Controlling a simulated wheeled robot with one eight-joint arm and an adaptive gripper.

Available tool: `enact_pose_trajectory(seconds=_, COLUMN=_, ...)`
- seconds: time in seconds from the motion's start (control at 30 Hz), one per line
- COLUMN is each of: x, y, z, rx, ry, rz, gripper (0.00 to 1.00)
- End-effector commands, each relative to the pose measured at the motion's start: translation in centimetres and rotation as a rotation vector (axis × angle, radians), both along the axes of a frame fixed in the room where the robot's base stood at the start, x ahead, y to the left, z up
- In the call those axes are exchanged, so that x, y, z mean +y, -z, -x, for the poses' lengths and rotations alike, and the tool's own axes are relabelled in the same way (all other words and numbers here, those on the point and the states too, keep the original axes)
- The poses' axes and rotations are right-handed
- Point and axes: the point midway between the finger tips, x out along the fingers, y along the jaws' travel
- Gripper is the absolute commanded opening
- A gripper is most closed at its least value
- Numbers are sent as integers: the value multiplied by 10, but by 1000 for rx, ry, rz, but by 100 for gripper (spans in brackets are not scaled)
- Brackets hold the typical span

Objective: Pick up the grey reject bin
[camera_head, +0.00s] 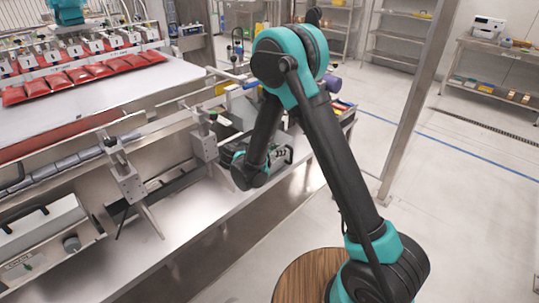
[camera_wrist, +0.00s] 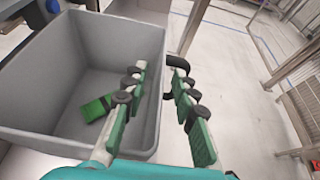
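The grey reject bin (camera_wrist: 35,112) fills the left half of the wrist view, seen from above with its open top facing the camera. A green item (camera_wrist: 99,107) lies inside on its floor. My gripper (camera_wrist: 158,68) is open at the bin's right side. Its left finger shows over the bin's inside and its right finger outside, with the right wall between them. A gap shows between the fingers; I cannot tell whether either touches the wall. In the head view my arm covers much of the area around the gripper, and I cannot make out the bin clearly.
In the head view a machine with a white bed (camera_head: 110,100) holds several red packs (camera_head: 85,74) at the left. A steel ledge (camera_head: 205,205) runs along its front. A steel post (camera_head: 420,95) stands to the right, with shelving (camera_head: 490,88) beyond. Floor at right is clear.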

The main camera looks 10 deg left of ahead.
Motion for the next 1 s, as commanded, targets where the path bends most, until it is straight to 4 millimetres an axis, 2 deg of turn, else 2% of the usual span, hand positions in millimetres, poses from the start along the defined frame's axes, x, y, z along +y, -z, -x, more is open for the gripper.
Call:
enact_pose_trajectory(seconds=0.17, x=0, y=0, z=0, rx=0, ry=-1, rz=0, gripper=26)
enact_pose_trajectory(seconds=0.3, x=0, y=0, z=0, rx=0, ry=-1, rz=0, gripper=9)
enact_pose_trajectory(seconds=0.4, x=0, y=0, z=0, rx=0, ry=-1, rz=0, gripper=0)
enact_pose_trajectory(seconds=1.0, x=0, y=-1, z=0, rx=-1, ry=-1, rz=0, gripper=0)
